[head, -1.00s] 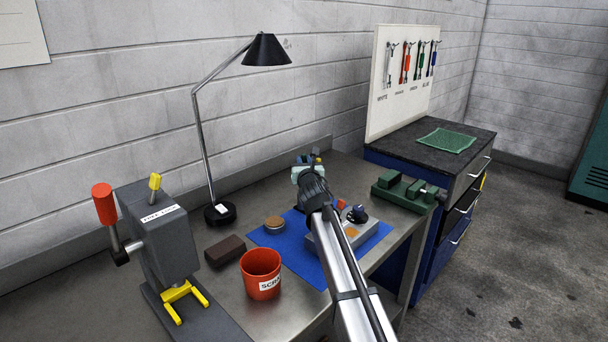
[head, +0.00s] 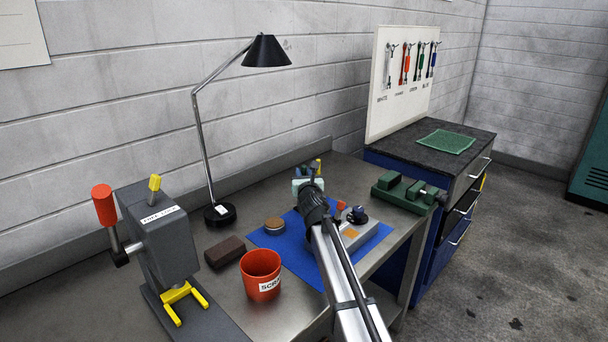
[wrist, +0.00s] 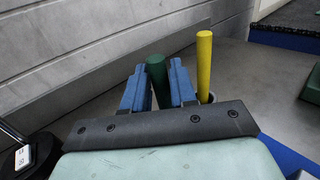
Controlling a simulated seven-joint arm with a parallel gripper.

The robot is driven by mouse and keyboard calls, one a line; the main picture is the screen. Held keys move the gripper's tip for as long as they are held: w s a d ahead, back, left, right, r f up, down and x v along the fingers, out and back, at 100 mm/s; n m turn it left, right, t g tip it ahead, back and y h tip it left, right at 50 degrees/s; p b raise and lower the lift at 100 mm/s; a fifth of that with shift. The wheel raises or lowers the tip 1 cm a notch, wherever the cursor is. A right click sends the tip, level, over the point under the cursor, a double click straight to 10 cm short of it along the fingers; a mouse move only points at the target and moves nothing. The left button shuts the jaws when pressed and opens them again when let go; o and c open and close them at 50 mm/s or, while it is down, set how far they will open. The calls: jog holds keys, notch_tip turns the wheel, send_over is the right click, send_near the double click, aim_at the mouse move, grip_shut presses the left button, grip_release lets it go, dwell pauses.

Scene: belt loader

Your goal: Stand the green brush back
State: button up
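My gripper (wrist: 158,88) has two blue fingers, one on each side of a dark green handle (wrist: 157,75), which I take to be the green brush. Both fingers appear to touch it, and it stands roughly upright between them. The brush's lower end is hidden behind my gripper's dark bar. Just right of the fingers, a yellow handle (wrist: 204,62) stands in a round grey holder (wrist: 212,97), mostly hidden. I cannot tell whether the green brush is inside that holder. In the head view, my gripper (head: 312,170) is at the back of the bench, largely hidden by my arm.
A black lamp (head: 220,213), a brown block (head: 225,251), a red cup (head: 261,272) and a press (head: 165,240) stand to the left. A blue mat (head: 285,250) holds a round tin (head: 274,224) and a grey box (head: 355,237). A green vise (head: 402,190) is at right.

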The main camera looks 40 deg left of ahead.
jog(key=o, duration=0.4)
jog(key=shift+c, duration=0.2)
jog(key=shift+r, duration=0.15)
jog(key=v, duration=1.2)
jog(key=shift+s+a, duration=0.1)
